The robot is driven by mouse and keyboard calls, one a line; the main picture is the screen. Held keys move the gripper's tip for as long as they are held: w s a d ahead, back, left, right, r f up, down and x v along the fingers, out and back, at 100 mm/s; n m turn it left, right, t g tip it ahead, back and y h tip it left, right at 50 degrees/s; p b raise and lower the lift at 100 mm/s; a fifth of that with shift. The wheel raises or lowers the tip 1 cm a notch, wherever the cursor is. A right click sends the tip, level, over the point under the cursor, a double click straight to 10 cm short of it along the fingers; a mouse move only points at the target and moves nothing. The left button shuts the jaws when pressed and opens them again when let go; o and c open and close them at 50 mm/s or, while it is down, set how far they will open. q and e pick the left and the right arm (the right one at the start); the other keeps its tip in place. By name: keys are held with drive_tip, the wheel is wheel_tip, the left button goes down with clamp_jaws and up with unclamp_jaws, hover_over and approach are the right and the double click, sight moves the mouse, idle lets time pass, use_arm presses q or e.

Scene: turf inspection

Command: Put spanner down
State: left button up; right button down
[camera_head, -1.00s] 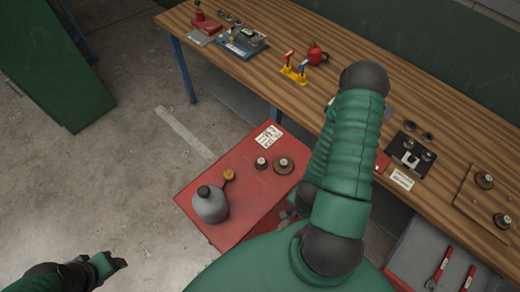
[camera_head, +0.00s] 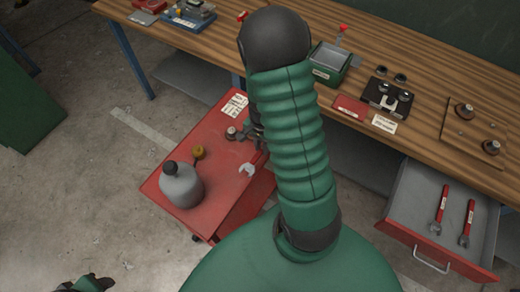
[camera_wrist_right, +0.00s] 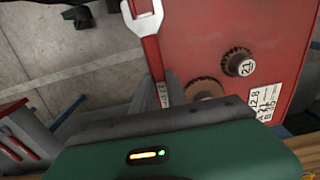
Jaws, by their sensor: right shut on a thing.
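A red spanner (camera_wrist_right: 153,55) with a silver open jaw is held in my right gripper (camera_wrist_right: 166,92) in the right wrist view. In the head view the spanner's silver jaw (camera_head: 247,169) shows over the red cart top (camera_head: 222,208); whether it touches the top I cannot tell. My right gripper (camera_head: 258,136) is mostly hidden behind my right arm there. My left gripper (camera_head: 88,284) is only partly in view at the bottom left, away from the cart, its jaws unclear.
On the cart stand a grey flask (camera_head: 181,187), a small yellow-topped part (camera_head: 199,153), a round part (camera_head: 232,132) and a white label (camera_head: 235,106). An open drawer (camera_head: 408,237) at the right holds two red spanners (camera_head: 440,207). The wooden bench (camera_head: 425,100) carries several items.

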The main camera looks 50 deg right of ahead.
sight(261, 148)
drive_tip(key=shift+w+d+f+b, duration=0.4)
drive_tip(key=shift+w+d+f, duration=0.25)
drive_tip(key=shift+w, duration=0.2)
drive_tip(key=f+b, duration=0.1)
drive_tip(key=d+f+b, duration=0.1)
drive_tip(key=f+b, duration=0.1)
drive_tip(key=shift+f, duration=0.2)
drive_tip(key=shift+s+d, duration=0.1)
drive_tip(key=shift+s+r, duration=0.1)
drive_tip(key=shift+r, duration=0.1)
drive_tip(key=shift+a, duration=0.5)
drive_tip(key=c, duration=1.5)
unclamp_jaws()
drive_tip(key=shift+a, duration=0.1)
drive_tip(key=shift+o, duration=0.9)
drive_tip(key=shift+d+f, duration=0.1)
drive_tip(key=shift+d, duration=0.2)
use_arm(q)
drive_tip(key=f, duration=0.2)
drive_tip(key=d+f, duration=0.1)
drive_tip(key=shift+f, duration=0.35)
